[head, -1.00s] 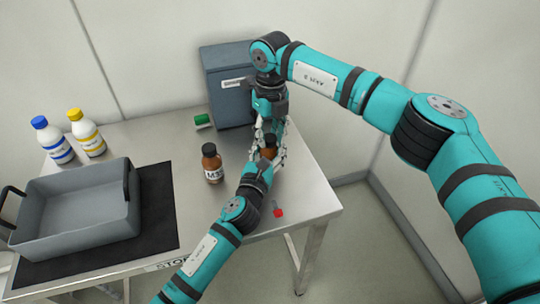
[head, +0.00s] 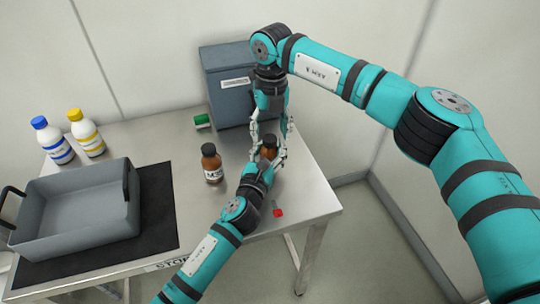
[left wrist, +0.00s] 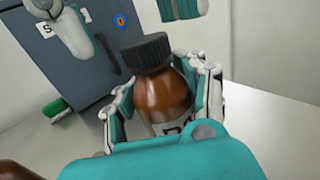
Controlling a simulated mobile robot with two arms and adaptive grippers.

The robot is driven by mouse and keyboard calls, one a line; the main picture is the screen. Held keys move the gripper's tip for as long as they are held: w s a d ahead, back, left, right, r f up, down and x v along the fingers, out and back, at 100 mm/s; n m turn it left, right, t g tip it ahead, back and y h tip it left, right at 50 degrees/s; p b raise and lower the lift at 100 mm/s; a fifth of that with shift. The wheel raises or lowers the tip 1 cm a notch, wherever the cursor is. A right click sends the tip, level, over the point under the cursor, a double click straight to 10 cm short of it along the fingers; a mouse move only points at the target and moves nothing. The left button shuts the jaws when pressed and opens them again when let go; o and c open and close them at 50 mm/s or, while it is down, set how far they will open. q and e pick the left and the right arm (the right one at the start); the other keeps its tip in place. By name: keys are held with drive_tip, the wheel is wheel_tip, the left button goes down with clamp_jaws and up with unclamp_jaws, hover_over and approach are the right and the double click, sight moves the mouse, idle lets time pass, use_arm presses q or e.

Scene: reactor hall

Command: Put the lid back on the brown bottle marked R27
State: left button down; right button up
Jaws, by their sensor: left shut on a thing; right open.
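My left gripper (head: 266,159) is shut on a brown bottle (head: 269,147) near the table's right side. In the left wrist view the bottle (left wrist: 162,98) stands between its fingers, and its label is mostly covered, with only the start of a marking showing. A black ridged lid (left wrist: 146,52) sits on the bottle's neck; I cannot tell whether it is fully tightened. My right gripper (head: 270,127) is open, pointing down above the bottle. In the left wrist view its fingers are apart, on either side above the lid and clear of it.
Another brown bottle (head: 211,163) with a black lid stands to the left. A grey cabinet (head: 227,88) and a green-and-white item (head: 203,121) are behind. A grey tray (head: 75,232) on a black mat and two white bottles are at left. A red-ended item (head: 278,212) lies near the front edge.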

use_arm(q)
drive_tip(key=shift+a+f, duration=0.1)
drive_tip(key=shift+f, duration=0.05)
use_arm(e)
wheel_tip(320, 180, up, 10)
drive_tip(key=shift+r, duration=0.25)
drive_tip(key=shift+d, duration=0.1)
use_arm(q)
drive_tip(key=c, duration=0.5)
unclamp_jaws()
drive_tip(key=shift+w, duration=0.1)
drive_tip(key=v, duration=1.2)
use_arm(e)
drive_tip(key=shift+f, duration=0.1)
